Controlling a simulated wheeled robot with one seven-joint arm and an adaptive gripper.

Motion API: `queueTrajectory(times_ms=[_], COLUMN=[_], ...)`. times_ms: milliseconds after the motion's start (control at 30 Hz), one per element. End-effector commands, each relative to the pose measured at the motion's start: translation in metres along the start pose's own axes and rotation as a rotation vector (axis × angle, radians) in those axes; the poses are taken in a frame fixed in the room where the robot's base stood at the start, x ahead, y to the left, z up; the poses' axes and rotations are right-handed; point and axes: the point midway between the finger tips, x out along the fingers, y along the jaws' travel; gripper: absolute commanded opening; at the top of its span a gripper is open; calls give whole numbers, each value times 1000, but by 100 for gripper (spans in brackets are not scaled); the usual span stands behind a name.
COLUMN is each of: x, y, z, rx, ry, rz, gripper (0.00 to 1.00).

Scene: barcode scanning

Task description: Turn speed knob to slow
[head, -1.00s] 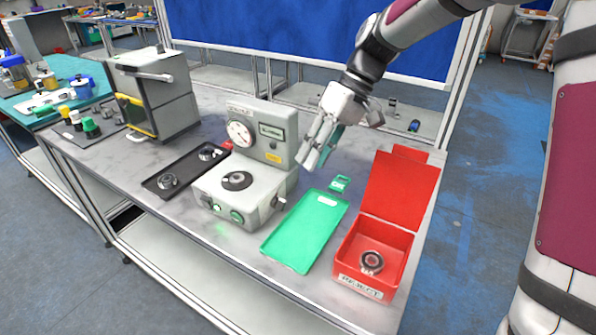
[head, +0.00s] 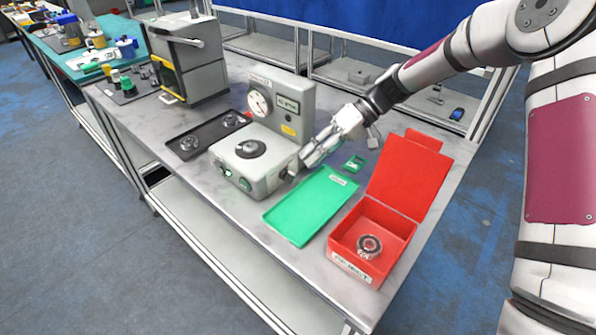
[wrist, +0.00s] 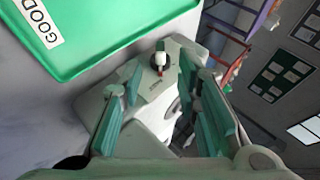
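The speed knob is a dark round knob with a white pointer on the side face of the grey machine (head: 258,178). In the wrist view the knob (wrist: 160,60) lies beyond and between my fingertips, with a small label below it that I cannot read. In the head view the knob (head: 288,175) is a small dark shape at the machine's right side. My gripper (head: 304,163) is close to that side, pointing down and left. In the wrist view my gripper (wrist: 158,78) is open, its teal finger pads on both sides of the knob; contact is not clear.
A green tray (head: 310,205) labelled GOOD lies right beside the machine, below my gripper. A red reject box (head: 345,240) holds a bearing (head: 369,246). A small green piece (head: 355,164) lies behind the tray. A black tray (head: 205,140) with round parts is on the left.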

Motion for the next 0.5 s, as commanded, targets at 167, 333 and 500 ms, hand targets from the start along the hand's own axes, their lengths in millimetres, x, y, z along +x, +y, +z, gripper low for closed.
queueTrajectory(times_ms=[167, 333, 500], x=[33, 53, 62], y=[-1, -1, 0], z=[1, 1, 1], rx=[1, 1, 1], ry=[-3, -2, -1], rz=[-3, -1, -1], gripper=[30, 30, 30])
